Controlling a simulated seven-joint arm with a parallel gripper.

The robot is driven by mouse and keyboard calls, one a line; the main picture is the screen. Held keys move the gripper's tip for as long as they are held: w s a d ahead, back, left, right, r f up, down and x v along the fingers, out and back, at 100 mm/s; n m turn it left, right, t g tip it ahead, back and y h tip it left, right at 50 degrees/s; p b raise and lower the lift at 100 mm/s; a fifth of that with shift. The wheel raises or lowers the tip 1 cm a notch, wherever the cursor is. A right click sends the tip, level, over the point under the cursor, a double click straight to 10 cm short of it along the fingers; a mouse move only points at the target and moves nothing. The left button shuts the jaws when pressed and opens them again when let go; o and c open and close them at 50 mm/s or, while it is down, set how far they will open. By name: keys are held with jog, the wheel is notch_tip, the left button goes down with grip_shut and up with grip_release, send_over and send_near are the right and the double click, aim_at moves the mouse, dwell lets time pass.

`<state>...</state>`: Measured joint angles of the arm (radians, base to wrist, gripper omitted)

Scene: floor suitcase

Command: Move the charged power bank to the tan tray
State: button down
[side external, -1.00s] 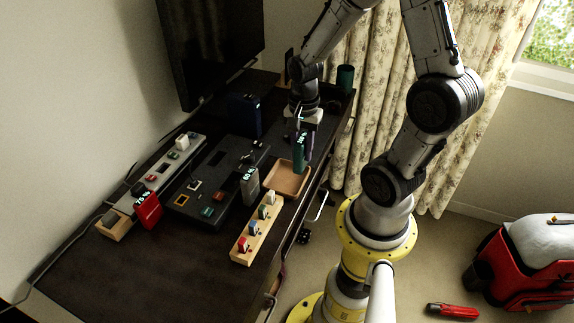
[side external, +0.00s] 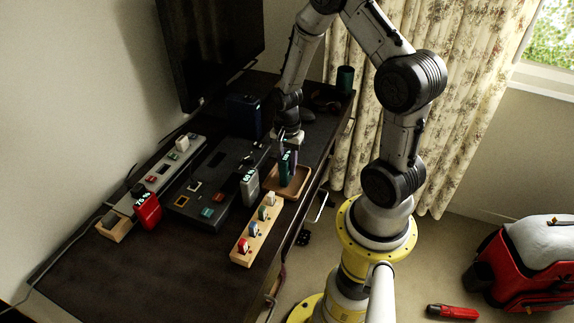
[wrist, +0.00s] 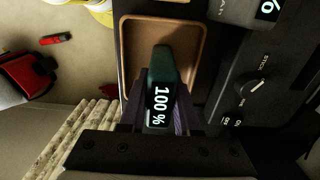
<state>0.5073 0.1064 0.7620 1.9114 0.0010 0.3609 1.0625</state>
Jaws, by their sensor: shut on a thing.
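My gripper (side external: 287,152) is shut on a dark green power bank (side external: 284,172), held upright. In the wrist view, the green power bank (wrist: 162,70) shows "100 %" on its display, between the fingers of my gripper (wrist: 155,112). The tan tray (side external: 303,184) is directly beneath it; in the wrist view its rim (wrist: 202,50) surrounds much of the bank. The bank's lower end is at or just above the tray floor; I cannot tell whether it touches. A red power bank (side external: 148,211) reading about 70 % and a grey power bank (side external: 250,188) stand to the left.
A dark panel (side external: 187,203) with switches and a power strip (side external: 160,178) lie left of the tray. A wooden block with several small pegs (side external: 243,257) is in front of the tray. A blue box (side external: 243,115) and a green cup (side external: 345,78) stand farther back.

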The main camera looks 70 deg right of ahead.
jog(key=shift+f, duration=0.1)
jog(key=c, duration=0.6)
grip_release()
notch_tip(320, 180, up, 12)
jog(key=shift+f, duration=0.1)
jog(key=s+a+r+n+t, duration=0.2)
jog(key=s+a+r+n, duration=0.1)
jog(key=a+r+n, duration=0.2)
jog(key=s+a+r+n+t, duration=0.1)
jog(key=s+a+r+n, duration=0.3)
jog(key=n, duration=0.3)
jog(key=s+a+r+n+t, duration=0.2)
jog(key=s+a+r+n, duration=0.1)
jog(key=a+r+n, duration=0.3)
jog(key=shift+s+r+t, duration=0.3)
